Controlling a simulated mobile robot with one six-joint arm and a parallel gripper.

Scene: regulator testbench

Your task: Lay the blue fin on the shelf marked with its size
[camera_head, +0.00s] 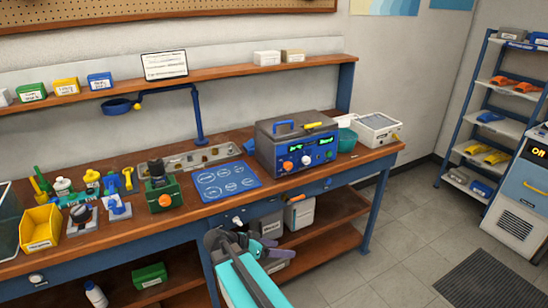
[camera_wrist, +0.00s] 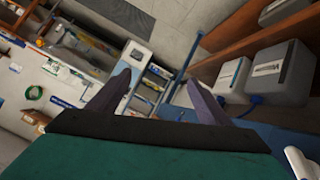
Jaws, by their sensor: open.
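A blue fin-like piece (camera_head: 490,116) lies on the middle shelf of the blue-framed rack (camera_head: 478,100) at the far right. A pair of orange fins (camera_head: 515,84) lies on the shelf above it and a pair of yellow fins (camera_head: 487,154) on the shelf below. Size marks on the shelves are too small to read. My gripper (camera_head: 243,243) is open and empty in front of the workbench, far from the rack. Its spread fingers show in the wrist view (camera_wrist: 158,80), with nothing between them.
The workbench (camera_head: 330,167) carries a regulator test box (camera_head: 296,143), a blue mat (camera_head: 227,181) and several tools. Grey boxes (camera_wrist: 275,75) stand on its lower shelf. A machine with an orange display (camera_head: 524,185) stands before the rack's right side. The floor (camera_head: 410,215) between bench and rack is mostly clear.

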